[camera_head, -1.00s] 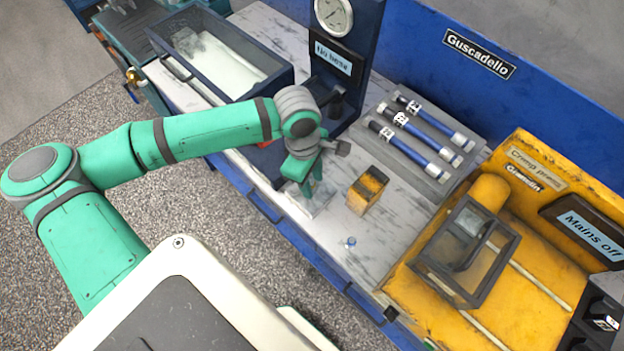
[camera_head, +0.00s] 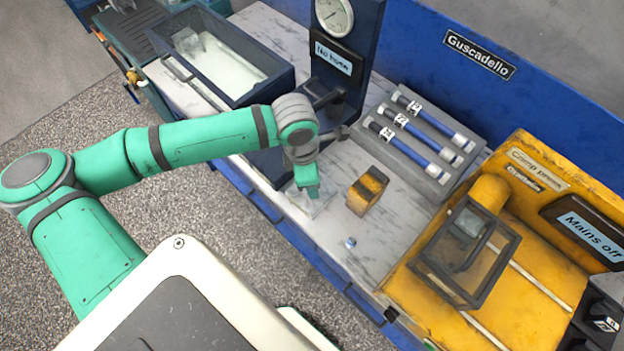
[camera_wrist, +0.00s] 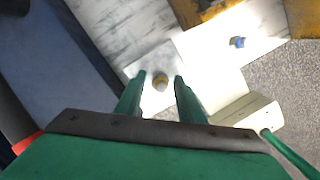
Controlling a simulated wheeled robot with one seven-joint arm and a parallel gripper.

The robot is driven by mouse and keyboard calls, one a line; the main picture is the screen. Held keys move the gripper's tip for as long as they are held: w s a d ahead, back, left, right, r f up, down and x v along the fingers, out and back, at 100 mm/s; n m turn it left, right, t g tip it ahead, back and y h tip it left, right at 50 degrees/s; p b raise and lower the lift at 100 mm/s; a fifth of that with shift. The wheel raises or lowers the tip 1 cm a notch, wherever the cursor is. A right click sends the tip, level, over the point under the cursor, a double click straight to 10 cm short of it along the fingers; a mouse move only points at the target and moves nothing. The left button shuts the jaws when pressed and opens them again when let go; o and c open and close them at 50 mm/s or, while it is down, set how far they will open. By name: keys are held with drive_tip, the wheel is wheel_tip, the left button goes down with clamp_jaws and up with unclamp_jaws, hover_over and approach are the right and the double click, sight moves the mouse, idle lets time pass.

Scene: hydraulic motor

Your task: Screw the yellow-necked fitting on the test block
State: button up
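A small fitting with a yellow ring and a dark top (camera_wrist: 160,81) shows in the wrist view, over a pale, clear-looking plate (camera_wrist: 150,62). My gripper (camera_wrist: 158,78) has its two green fingers apart, one on each side of the fitting, with gaps visible. In the head view my gripper (camera_head: 308,190) points down over the plate, left of a yellow-and-black block (camera_head: 367,191), and hides the fitting. A dark blue stand (camera_head: 350,75) with a round gauge and a "No hose" display stands behind my gripper. No part is labelled as the test block.
A small blue fitting (camera_head: 350,243) lies on the bench near its front edge; it also shows in the wrist view (camera_wrist: 237,42). A grey rack (camera_head: 418,140) holds blue hoses. The yellow crimp press (camera_head: 545,185) is at right, an open dark blue bin (camera_head: 275,75) at back left.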

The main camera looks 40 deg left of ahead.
drive_tip(key=n, duration=0.4)
drive_tip(key=n+y, duration=0.1)
drive_tip(key=n, duration=0.3)
drive_tip(key=shift+s, duration=0.1)
idle(0.4)
clamp_jaws()
drive_tip(key=shift+m+h, duration=0.3)
drive_tip(key=shift+m, duration=1.9)
drive_tip(key=shift+c, duration=0.7)
unclamp_jaws()
